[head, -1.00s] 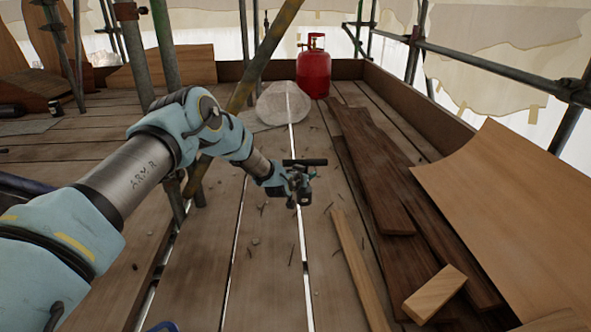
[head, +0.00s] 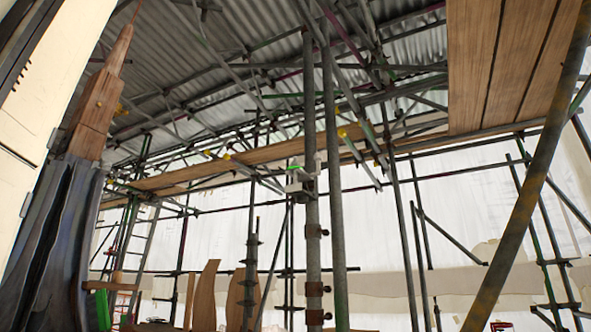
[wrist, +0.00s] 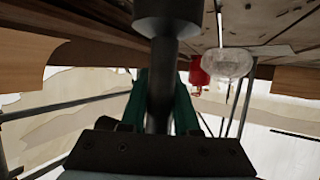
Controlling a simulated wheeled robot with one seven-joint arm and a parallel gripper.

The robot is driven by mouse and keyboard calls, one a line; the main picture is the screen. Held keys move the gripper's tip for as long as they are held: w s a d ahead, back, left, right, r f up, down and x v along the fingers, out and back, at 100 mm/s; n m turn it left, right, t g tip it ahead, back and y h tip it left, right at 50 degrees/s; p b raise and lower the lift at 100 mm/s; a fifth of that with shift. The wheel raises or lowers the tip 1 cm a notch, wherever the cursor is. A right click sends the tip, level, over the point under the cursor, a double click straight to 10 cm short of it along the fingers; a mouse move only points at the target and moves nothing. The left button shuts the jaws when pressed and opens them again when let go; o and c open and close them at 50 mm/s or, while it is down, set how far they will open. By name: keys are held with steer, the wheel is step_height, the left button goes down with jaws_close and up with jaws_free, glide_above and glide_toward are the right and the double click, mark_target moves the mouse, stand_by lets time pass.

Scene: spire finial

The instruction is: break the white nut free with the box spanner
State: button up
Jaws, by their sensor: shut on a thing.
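My gripper (wrist: 161,100) shows only in the wrist view, with its two green fingers shut on the dark shaft of the box spanner (wrist: 161,75). The spanner stands lengthwise in that view, and its thick round end (wrist: 168,14) reaches the top edge. Nothing touches that end in the visible part. The head view, turned upward, shows neither the arm nor the spanner. I cannot make out the white nut in either view. A dark, lead-coloured spire (head: 52,235) with a pointed wooden top (head: 100,105) stands at the left of the head view.
Scaffold poles (head: 335,200) stand at the centre of the head view, and a rusty diagonal pole (head: 525,175) crosses its right side. A plank walkway (head: 270,155) runs behind. The wrist view, seen upside down, shows a red gas cylinder (wrist: 197,74) and a pale translucent bundle (wrist: 234,63).

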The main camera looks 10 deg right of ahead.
steer(key=shift+r, duration=0.1)
jaws_close()
